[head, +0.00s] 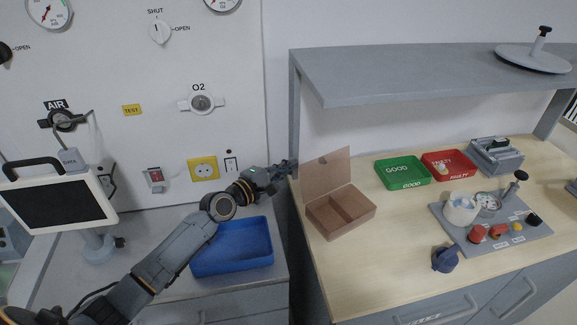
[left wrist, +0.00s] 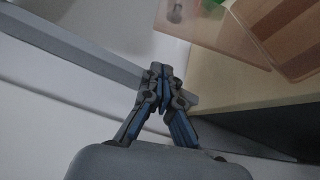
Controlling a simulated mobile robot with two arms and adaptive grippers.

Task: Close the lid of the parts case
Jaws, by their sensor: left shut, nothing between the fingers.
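The parts case (head: 340,212) is a brown box with compartments on the left part of the wooden worktop. Its see-through brownish lid (head: 327,171) stands up, open, at the back of the box. My left gripper (head: 292,166) is shut and empty, just left of the raised lid at about the height of its middle. In the left wrist view the shut fingers (left wrist: 162,72) point up the picture, and the lid (left wrist: 230,33) shows beyond them to the right, with a gap in the picture. Whether they touch cannot be told. My right gripper is not in view.
A grey shelf (head: 430,75) spans above the worktop, its left upright close to my gripper. A green tray (head: 403,183) and a red tray (head: 449,176) stand right of the case. A blue tray (head: 232,270) lies below my left forearm. A dark blue knob-like object (head: 446,259) is near the front edge.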

